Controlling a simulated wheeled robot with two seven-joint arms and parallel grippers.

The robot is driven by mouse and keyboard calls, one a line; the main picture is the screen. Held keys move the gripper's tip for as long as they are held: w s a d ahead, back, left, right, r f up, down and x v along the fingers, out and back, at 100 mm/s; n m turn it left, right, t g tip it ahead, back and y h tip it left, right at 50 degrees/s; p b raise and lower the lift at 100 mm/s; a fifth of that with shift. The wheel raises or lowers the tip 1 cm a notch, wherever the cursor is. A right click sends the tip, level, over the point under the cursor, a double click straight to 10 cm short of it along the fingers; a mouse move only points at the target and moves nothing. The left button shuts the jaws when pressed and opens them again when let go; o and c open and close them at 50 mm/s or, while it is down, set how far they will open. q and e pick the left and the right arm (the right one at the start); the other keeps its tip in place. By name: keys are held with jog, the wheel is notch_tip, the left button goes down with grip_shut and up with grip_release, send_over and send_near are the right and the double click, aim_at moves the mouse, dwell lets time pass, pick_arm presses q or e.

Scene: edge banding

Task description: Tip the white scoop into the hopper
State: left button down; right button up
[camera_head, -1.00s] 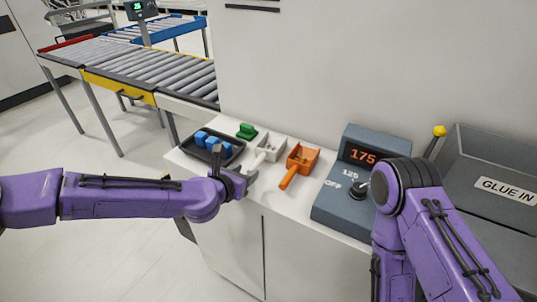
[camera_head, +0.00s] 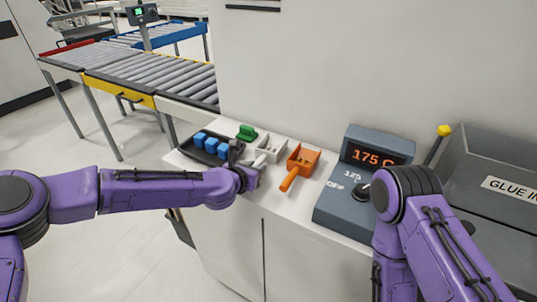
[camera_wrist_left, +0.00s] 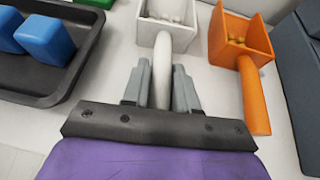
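The white scoop (camera_head: 270,146) stands on the white counter (camera_head: 274,207), its handle toward me. In the left wrist view its handle (camera_wrist_left: 160,70) runs between the two grey fingers of my left gripper (camera_wrist_left: 160,88), which look open with little space on either side. Small pale pieces lie in the scoop's box. In the head view my left gripper (camera_head: 258,166) is at the scoop's handle and partly hides it. My right arm (camera_head: 405,195) is at the right; its gripper is out of view. The grey hopper (camera_head: 490,160) marked GLUE IN is at the far right.
An orange scoop (camera_head: 302,160) stands right of the white one. A dark tray (camera_head: 190,153) with blue blocks lies left, and a green piece (camera_head: 246,132) behind. The grey control box (camera_head: 345,205) reading 175 C stands between the orange scoop and the hopper.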

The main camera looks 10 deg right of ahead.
pick_arm(q)
jog(key=shift+r+p, duration=2.55)
jog(key=shift+r, duration=1.05)
jog(key=shift+s, duration=0.1)
jog(key=shift+f, duration=0.1)
